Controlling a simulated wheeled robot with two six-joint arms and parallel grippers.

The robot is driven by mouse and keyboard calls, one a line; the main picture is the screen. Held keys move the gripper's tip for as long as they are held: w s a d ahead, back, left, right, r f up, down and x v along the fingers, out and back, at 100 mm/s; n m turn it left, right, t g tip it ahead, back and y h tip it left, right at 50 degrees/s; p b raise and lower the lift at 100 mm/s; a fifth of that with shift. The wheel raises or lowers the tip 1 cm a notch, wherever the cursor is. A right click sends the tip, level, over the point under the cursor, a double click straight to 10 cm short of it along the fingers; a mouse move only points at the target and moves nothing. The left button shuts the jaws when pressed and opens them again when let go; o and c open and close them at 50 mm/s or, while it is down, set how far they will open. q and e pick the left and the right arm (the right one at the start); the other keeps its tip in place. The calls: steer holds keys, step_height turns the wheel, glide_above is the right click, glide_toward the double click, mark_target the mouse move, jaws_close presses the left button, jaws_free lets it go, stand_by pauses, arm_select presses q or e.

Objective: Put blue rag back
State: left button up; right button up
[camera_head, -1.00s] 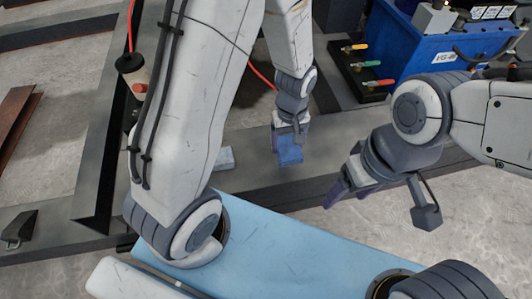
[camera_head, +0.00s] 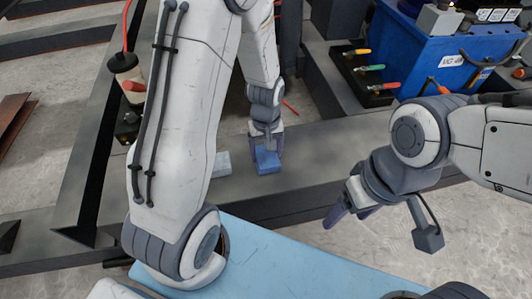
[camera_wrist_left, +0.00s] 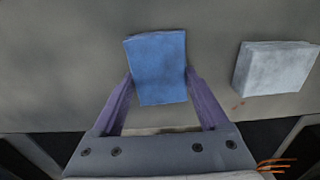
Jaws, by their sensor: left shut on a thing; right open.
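The blue rag (camera_head: 267,160) is a folded block on the grey beam in the head view. My left gripper (camera_head: 266,148) comes down over it and is shut on it. In the left wrist view the rag (camera_wrist_left: 158,68) sits between the tips of the two purple fingers of my left gripper (camera_wrist_left: 158,85). The frames do not clearly show whether the rag rests on the beam or is held just above it. My right gripper (camera_head: 350,207) is open and empty, apart from the rag, at the right.
A light grey block (camera_head: 221,164) lies on the grey beam (camera_head: 320,155) left of the rag; it also shows in the left wrist view (camera_wrist_left: 275,67). A black tray (camera_head: 362,72) with colour-handled tools and a blue box (camera_head: 425,55) stand at the back right.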

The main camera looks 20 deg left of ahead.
mark_target(266, 153)
arm_select(q)
steer(key=shift+f, duration=0.2)
steer(key=o, duration=1.1)
steer(key=shift+r, duration=0.1)
step_height(266, 153, up, 12)
steer(key=p, duration=0.7)
steer(key=s+d+r+m, duration=0.4)
steer(key=s, duration=0.2)
steer(key=s+d+r+m, duration=0.4)
steer(key=s+m, duration=0.1)
steer(key=s, duration=0.1)
steer(key=s+d+r+m+h, duration=0.1)
steer(key=s+d+r+m, duration=0.3)
steer(key=s+d+m, duration=0.1)
steer(key=shift+s+r, duration=0.1)
steer(key=shift+s, duration=0.8)
